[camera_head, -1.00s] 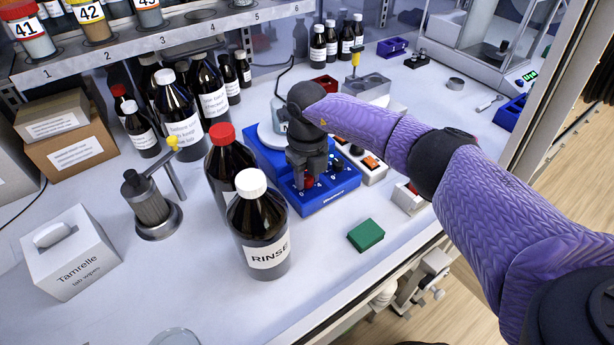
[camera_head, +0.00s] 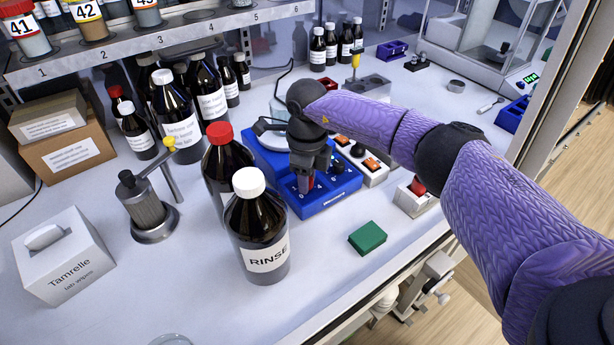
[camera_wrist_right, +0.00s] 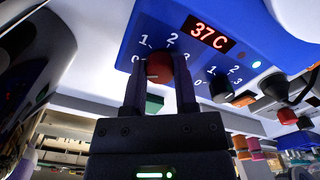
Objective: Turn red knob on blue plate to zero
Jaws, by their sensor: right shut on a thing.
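The blue plate (camera_head: 335,196) is the front of a blue hot plate unit on the bench. Its red knob (camera_wrist_right: 158,68) sits between the fingers of my right gripper (camera_wrist_right: 160,80) in the right wrist view, with a printed number scale around it. The fingers are shut on the knob, one on each side. I cannot tell which number the knob points at. In the head view, my right gripper (camera_head: 307,184) reaches down onto the plate and mostly hides the knob. A black knob (camera_wrist_right: 221,88) with its own scale is beside it. My left gripper is not in view.
A brown RINSE bottle (camera_head: 262,236) and a red-capped bottle (camera_head: 222,150) stand close left of my gripper. A green block (camera_head: 368,238) lies in front right. A switch box (camera_head: 416,198) is farther right.

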